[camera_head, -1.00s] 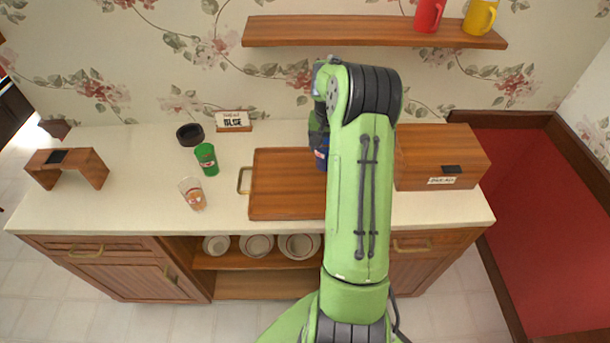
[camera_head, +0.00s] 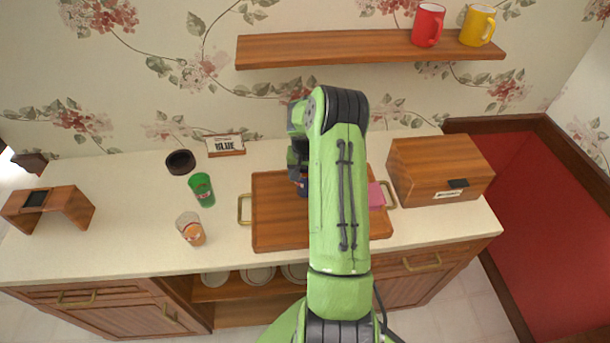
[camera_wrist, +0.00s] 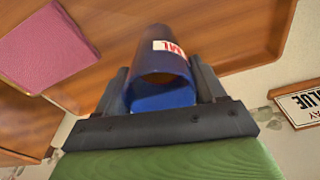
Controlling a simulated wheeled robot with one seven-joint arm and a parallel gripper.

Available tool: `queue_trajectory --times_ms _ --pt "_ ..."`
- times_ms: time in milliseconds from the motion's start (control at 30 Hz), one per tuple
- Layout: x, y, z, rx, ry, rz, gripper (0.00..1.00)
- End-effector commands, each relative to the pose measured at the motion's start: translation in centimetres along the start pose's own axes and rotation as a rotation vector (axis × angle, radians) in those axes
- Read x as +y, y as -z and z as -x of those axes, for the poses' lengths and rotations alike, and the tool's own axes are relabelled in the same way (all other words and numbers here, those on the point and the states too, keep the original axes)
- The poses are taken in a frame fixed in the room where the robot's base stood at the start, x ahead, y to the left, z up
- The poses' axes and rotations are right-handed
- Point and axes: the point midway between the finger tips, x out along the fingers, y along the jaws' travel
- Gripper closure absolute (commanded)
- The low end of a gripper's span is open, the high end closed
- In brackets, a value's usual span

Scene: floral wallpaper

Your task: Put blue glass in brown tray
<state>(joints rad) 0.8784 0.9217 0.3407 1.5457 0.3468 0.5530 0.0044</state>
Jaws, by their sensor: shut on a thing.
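The blue glass (camera_wrist: 160,95) is between the two fingers of my gripper (camera_wrist: 162,100) in the wrist view, with its open rim toward the camera and a white and red label on its side. My gripper is shut on it. In the head view a small part of the blue glass (camera_head: 303,188) shows beside my arm, over the brown tray (camera_head: 272,235). My arm hides most of the gripper and the middle of the tray. I cannot tell whether the glass touches the tray floor. The tray also fills the back of the wrist view (camera_wrist: 225,25).
A pink item (camera_head: 376,195) lies at the tray's right side. A green glass (camera_head: 202,190), an orange-printed clear glass (camera_head: 190,230), a black ring-shaped item (camera_head: 180,162) and a sign (camera_head: 225,145) are to the left. A wooden box (camera_head: 440,168) stands right of the tray.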

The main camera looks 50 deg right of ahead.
Motion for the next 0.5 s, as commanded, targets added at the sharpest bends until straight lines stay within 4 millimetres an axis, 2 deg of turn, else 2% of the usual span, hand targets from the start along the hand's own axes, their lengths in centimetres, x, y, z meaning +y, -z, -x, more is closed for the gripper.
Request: queue_trajectory --times_ms 333,367,500 --pt "0.05 -0.02 -0.70 0.003 -0.001 -0.001 0.78" --pt "0.06 -0.05 -0.68 0.002 -0.001 -0.001 0.28" --pt "0.06 -0.04 -0.59 0.001 -0.001 -0.001 0.06"
